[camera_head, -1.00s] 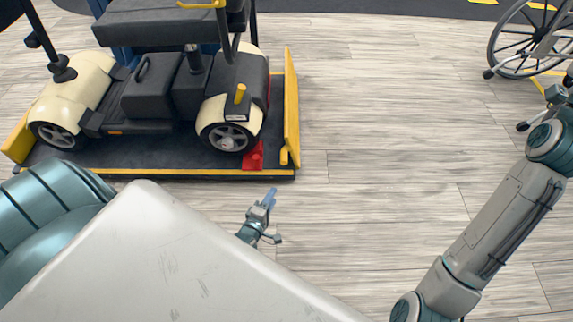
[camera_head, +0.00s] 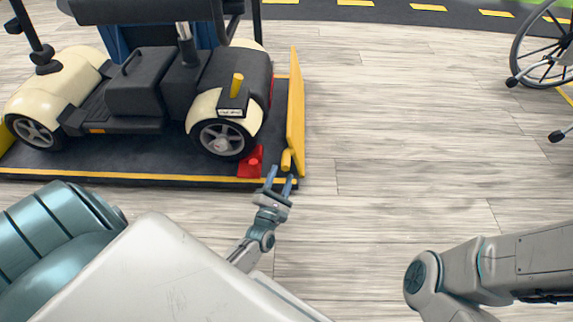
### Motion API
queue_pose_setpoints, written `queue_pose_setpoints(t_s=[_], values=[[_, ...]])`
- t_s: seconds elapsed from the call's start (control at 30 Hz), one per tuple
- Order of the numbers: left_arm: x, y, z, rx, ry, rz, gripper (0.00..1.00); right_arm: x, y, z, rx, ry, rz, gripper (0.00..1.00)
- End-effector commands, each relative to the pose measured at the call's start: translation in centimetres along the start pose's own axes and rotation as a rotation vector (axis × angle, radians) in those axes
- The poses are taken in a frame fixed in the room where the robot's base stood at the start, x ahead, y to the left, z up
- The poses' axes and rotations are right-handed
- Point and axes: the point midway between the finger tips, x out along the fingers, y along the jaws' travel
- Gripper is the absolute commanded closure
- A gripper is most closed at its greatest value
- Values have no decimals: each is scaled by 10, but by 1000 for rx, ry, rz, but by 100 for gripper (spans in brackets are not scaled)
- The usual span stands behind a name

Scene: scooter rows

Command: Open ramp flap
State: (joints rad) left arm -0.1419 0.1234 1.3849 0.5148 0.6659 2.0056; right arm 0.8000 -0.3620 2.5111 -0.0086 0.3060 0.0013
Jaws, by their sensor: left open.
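The ramp flap (camera_head: 296,110) is a yellow panel standing upright along the right end of the low dark platform (camera_head: 120,165), which has a yellow edge stripe. A short yellow peg or handle (camera_head: 287,160) sticks out at the flap's near lower corner. My left gripper (camera_head: 280,177) is open, with its two blue fingers pointing at this peg from the near side. The fingertips look very close to it; I cannot tell whether they touch. My right arm leaves at the right edge, and its gripper is out of view.
A cream and black scooter (camera_head: 150,95) stands on the platform. A red wedge (camera_head: 251,162) sits at its near right wheel. A wheelchair (camera_head: 545,55) is at the upper right. The wooden floor right of the flap is clear.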

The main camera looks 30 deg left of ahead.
Motion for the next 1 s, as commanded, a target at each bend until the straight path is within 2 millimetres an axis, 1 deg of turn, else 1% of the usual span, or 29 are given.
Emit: queue_pose_setpoints(t_s=[0.03,0.1,0.2,0.3,0.47,0.7,0.73,0.8,0.87,0.9,0.97,1.0], values=[[10,-1,-2,0,-3,2,53,-6,2,-2,-1,-4,0,64],[23,-2,-2,0,-2,1,53,-9,3,-4,0,-4,0,64],[39,-1,-1,1,-2,1,53,-12,4,-6,0,-5,0,64],[50,-1,-1,0,-1,1,53,-15,4,-7,0,-5,0,64],[58,-1,-1,2,1,-2,53,-16,5,-8,1,-6,0,64],[59,0,0,2,1,-2,53,-16,5,-7,1,-6,1,64],[59,0,0,2,1,-2,55,-16,5,-7,1,-6,1,64],[59,0,0,2,1,-2,69,-16,5,-7,1,-6,1,64],[59,0,0,2,1,-2,81,-16,5,-7,1,-6,1,64],[59,0,0,2,1,-2,89,-16,5,-7,1,-6,1,64],[59,0,0,2,1,-1,100,-16,5,-7,1,-6,1,64],[59,0,0,2,1,-1,100,-16,5,-7,1,-6,1,64]])
